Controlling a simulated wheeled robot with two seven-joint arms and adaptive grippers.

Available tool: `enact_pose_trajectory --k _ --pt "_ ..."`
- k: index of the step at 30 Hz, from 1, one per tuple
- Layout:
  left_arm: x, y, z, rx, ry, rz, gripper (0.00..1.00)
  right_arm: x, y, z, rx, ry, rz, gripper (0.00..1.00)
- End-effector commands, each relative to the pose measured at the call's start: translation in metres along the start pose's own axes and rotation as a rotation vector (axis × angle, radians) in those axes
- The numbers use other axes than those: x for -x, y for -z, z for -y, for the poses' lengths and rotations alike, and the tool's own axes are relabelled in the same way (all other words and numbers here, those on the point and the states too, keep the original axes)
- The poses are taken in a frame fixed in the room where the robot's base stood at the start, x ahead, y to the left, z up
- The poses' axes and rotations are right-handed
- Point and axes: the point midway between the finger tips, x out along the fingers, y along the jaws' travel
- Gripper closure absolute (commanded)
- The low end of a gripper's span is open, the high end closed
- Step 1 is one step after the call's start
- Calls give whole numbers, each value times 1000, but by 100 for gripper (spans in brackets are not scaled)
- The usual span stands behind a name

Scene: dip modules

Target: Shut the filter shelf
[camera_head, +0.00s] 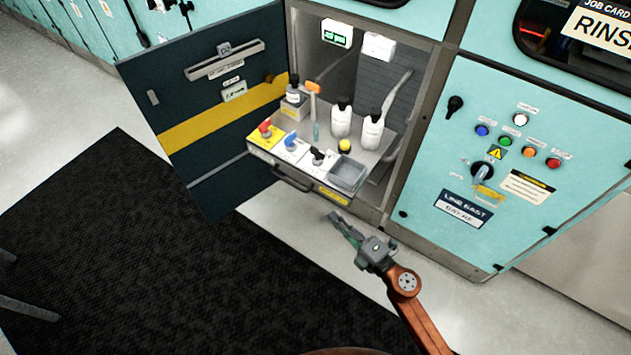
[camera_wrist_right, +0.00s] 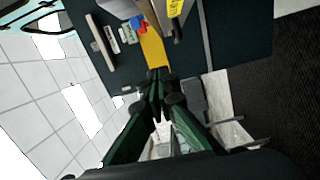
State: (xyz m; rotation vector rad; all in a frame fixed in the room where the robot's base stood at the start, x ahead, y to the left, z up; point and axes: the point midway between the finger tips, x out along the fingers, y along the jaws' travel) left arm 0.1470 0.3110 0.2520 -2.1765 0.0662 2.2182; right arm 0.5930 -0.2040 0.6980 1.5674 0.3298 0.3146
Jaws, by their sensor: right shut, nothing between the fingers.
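The filter shelf (camera_head: 318,168) is a grey pull-out tray standing out of an open cabinet bay, with a dark bar handle (camera_head: 292,182) on its front. It carries white bottles, small red, blue and black valves and a grey bin. My right gripper (camera_head: 336,219) is shut and empty, in front of and below the shelf's front edge, apart from it. In the right wrist view its fingers (camera_wrist_right: 158,78) meet, with part of the shelf beyond. My left gripper is not in view.
The dark cabinet door (camera_head: 190,95) with a yellow stripe stands swung open left of the shelf. A teal control panel (camera_head: 510,160) with coloured buttons and a switch is on the right. A black mat (camera_head: 130,250) covers the floor in front. Grey bars (camera_head: 30,308) show at the left edge.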

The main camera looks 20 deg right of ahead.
Motion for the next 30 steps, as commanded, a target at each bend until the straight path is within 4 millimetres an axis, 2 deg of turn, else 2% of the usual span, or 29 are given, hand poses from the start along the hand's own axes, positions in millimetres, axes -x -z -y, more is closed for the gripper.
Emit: enact_pose_trajectory --k 5,8,22,24,30 --pt "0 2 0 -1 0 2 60 -3 3 -3 24 -9 -9 100" --pt "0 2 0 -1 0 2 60 -12 4 -5 28 -11 -10 100" --pt "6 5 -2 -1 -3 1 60 -105 4 -6 26 -11 -9 100" --pt "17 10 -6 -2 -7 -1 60 -104 -8 -1 26 -7 -6 100" --pt "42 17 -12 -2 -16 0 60 -109 -26 -2 24 -7 -8 100"
